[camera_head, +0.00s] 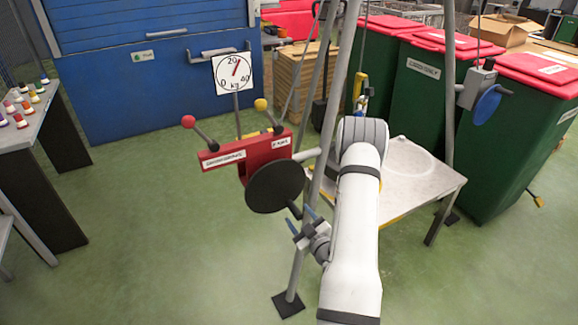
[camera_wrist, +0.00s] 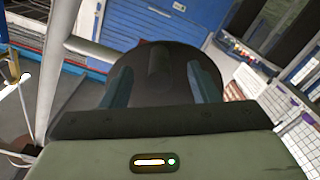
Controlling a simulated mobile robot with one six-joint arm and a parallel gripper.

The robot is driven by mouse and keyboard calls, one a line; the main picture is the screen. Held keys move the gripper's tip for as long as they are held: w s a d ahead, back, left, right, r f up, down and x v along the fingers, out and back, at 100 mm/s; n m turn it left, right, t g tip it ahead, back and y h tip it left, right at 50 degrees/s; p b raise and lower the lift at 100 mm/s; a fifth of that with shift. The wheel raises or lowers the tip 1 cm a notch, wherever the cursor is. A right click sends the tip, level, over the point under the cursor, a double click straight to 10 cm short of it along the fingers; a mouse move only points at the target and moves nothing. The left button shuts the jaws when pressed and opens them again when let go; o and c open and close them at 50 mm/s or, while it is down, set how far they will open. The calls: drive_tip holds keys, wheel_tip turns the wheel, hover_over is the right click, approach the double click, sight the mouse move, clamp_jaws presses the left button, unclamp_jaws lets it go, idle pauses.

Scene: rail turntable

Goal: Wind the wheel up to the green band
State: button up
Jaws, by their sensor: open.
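The dark round wheel (camera_head: 274,187) is on the front of a red winch box (camera_head: 240,152). A dark stub handle (camera_head: 294,210) sticks out at its lower right. The wheel fills the middle of the wrist view (camera_wrist: 135,85), with the handle (camera_wrist: 158,62) between my fingers. My gripper (camera_head: 299,219) is open close to the handle; I cannot tell whether it touches. Above the box, a white dial (camera_head: 233,73) marked 0, 20, 40 kg has a red needle just right of 20. I cannot make out a green band on it.
A red-knobbed lever (camera_head: 189,122) and a yellow-knobbed lever (camera_head: 262,105) rise from the box. Grey frame legs (camera_head: 309,205) stand near my arm. A blue wheel (camera_head: 487,104) hangs at right. A low table (camera_head: 425,180) stands behind my arm.

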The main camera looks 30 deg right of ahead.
drive_tip(key=shift+s, duration=2.85)
